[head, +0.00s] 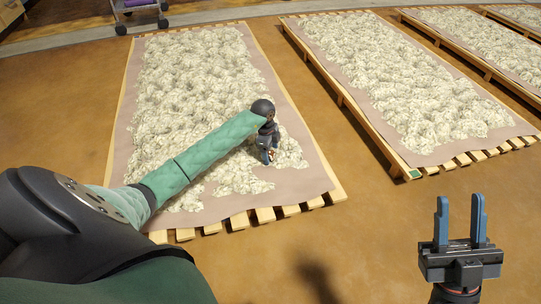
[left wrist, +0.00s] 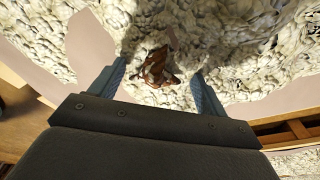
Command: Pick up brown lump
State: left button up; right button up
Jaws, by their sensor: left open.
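The brown lump (left wrist: 156,66) is a small, glossy, crumpled dark-brown piece lying on pale fluffy material in the left wrist view. My left gripper (left wrist: 157,74) is open, with one blue finger on each side of the lump in that picture. Whether the fingers touch it I cannot tell. In the head view my left gripper (head: 267,154) points down over the near right part of the closest bed, and hides most of the lump there. My right gripper (head: 460,222) is open and empty, fingers up, over the bare floor at the right.
The closest bed (head: 318,180) is a low slatted wooden frame with a pink sheet under the pale fluff. Similar beds (head: 440,158) stand to the right, with open brown floor (head: 375,225) between. A wheeled cart (head: 140,10) stands at the back left.

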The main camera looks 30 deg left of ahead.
pick_arm(q)
jog(key=c, duration=1.1)
